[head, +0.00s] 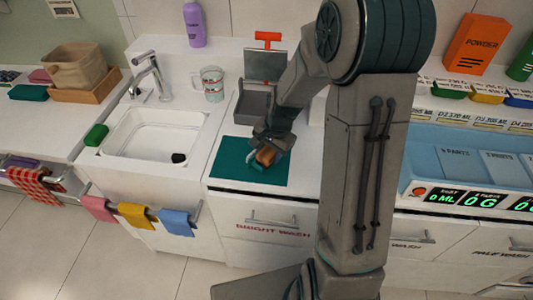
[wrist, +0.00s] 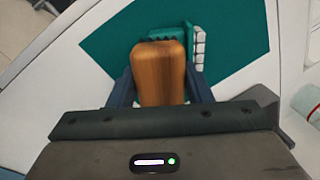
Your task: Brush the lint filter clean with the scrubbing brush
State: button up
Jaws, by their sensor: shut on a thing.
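My gripper (head: 262,148) is low over the teal mat (head: 225,165) on the counter. It is shut on the scrubbing brush, whose wooden orange-brown body (head: 265,156) also shows between the fingers in the wrist view (wrist: 159,75). Dark green bristles show at the brush's far end in the wrist view. Beside and partly under the brush lies a teal piece with a white ribbed edge (wrist: 198,48), which may be the lint filter. The brush hides part of it, and I cannot tell whether the bristles touch it.
A grey box (head: 256,105) with an orange-handled piece stands behind the mat. The white sink (head: 150,140) is to the left, with a green sponge (head: 96,135) on its rim. A blue tray (head: 460,170) is to the right. The mat's left part is clear.

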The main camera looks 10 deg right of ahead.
jog(key=shift+w+d+r, duration=0.1)
jog(key=shift+w+d, duration=0.65)
jog(key=shift+d, duration=0.1)
jog(key=shift+s+a, duration=0.75)
jog(key=shift+a, duration=0.1)
jog(key=shift+s+a, duration=0.1)
jog(key=shift+s+a+b, duration=0.35)
jog(key=shift+s+a, duration=0.15)
jog(key=shift+a, duration=0.15)
jog(key=shift+d, duration=0.1)
jog(key=shift+w+d, duration=1.4)
jog(key=shift+d, duration=0.15)
